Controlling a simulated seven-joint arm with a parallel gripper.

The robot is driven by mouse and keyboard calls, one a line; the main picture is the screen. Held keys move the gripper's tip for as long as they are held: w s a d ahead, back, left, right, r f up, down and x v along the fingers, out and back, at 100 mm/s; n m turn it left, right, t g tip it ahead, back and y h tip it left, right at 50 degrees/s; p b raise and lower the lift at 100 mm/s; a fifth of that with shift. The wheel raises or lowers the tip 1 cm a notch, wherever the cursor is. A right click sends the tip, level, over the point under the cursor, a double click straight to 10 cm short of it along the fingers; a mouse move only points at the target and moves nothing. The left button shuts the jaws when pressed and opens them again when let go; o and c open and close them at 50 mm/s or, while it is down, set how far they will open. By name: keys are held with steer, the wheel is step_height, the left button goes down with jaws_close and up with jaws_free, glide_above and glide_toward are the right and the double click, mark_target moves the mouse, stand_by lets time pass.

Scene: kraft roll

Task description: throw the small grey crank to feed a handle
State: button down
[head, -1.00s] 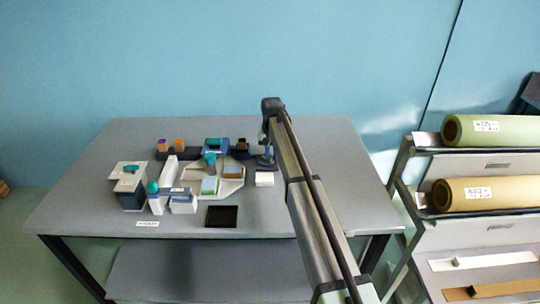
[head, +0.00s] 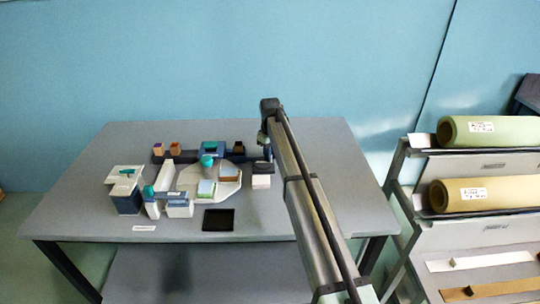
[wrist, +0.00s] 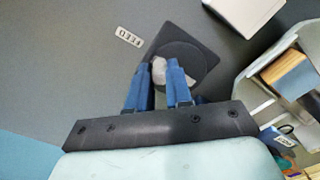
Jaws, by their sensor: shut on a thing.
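My gripper (wrist: 165,82) has its blue fingers closed on the small grey crank (wrist: 159,70), of which a pale grey part shows between the fingertips. The crank sits over a dark round disc on a dark square base (wrist: 183,50). A small white label reading FEED (wrist: 128,38) lies on the table beside that base. In the head view my gripper (head: 265,150) is at the back right of the table, and the arm hides most of the crank. I cannot make out a handle.
A white block (head: 261,182) stands just in front of the crank's base. A pale plate (head: 232,190) with blocks lies to the left, with a dark square pad (head: 218,219) in front. The table's right side is clear.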

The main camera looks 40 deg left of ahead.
steer(key=shift+w+a+n, duration=0.1)
steer(key=shift+n, duration=0.3)
steer(key=c, duration=1)
jaws_free()
steer(key=shift+c, duration=0.2)
step_height(320, 180, up, 14)
